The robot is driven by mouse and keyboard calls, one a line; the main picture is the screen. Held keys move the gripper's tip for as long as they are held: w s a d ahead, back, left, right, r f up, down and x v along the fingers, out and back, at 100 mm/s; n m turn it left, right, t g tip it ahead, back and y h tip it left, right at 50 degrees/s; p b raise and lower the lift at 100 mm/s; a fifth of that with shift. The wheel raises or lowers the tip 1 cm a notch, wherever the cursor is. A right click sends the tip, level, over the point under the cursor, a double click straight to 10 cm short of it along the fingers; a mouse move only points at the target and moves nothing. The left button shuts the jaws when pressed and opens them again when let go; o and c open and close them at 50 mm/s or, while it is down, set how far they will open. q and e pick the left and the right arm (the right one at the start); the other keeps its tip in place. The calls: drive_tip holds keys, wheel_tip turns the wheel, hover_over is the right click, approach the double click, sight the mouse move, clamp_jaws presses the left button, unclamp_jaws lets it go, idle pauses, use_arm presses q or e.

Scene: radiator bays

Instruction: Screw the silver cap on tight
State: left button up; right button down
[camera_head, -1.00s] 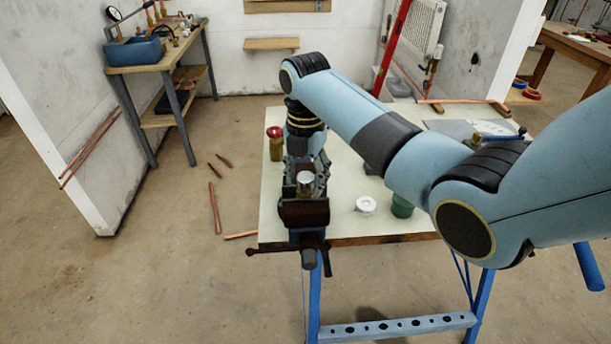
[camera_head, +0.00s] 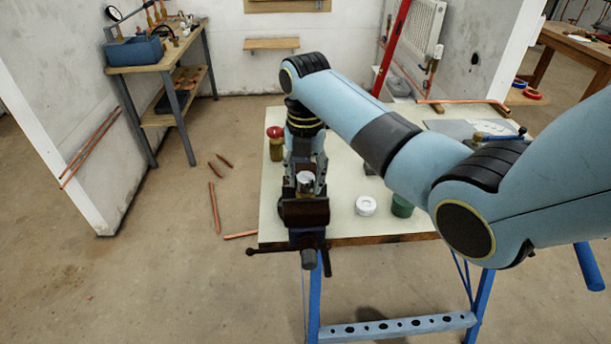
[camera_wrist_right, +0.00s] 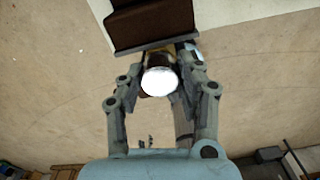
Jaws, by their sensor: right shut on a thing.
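The silver cap (camera_head: 305,178) sits at the vise in the head view, with its round top facing up. In the right wrist view the cap (camera_wrist_right: 159,82) is a bright disc between my fingers. My right gripper (camera_head: 304,184) is shut on it from the far side, one finger on each side. The vise (camera_head: 305,213) is dark brown and clamped at the table's front left edge; its jaw block (camera_wrist_right: 150,22) also shows in the right wrist view. What is under the cap is mostly hidden. My left gripper is not in view.
The pale worktable (camera_head: 350,225) carries a white round lid (camera_head: 365,206), a green jar (camera_head: 402,207) and a red-topped jar (camera_head: 276,145) behind the vise at left. My right arm spans the table. Copper pipes (camera_head: 214,207) lie on the floor at left.

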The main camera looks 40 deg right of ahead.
drive_tip(key=m, duration=2.2)
drive_tip(key=shift+f+m, duration=0.1)
drive_tip(key=shift+m, duration=0.2)
drive_tip(key=m, duration=0.3)
drive_tip(key=shift+m, duration=0.3)
drive_tip(key=m, duration=0.4)
drive_tip(key=shift+m, duration=0.4)
drive_tip(key=c, duration=1.1)
unclamp_jaws()
drive_tip(key=shift+o, duration=0.2)
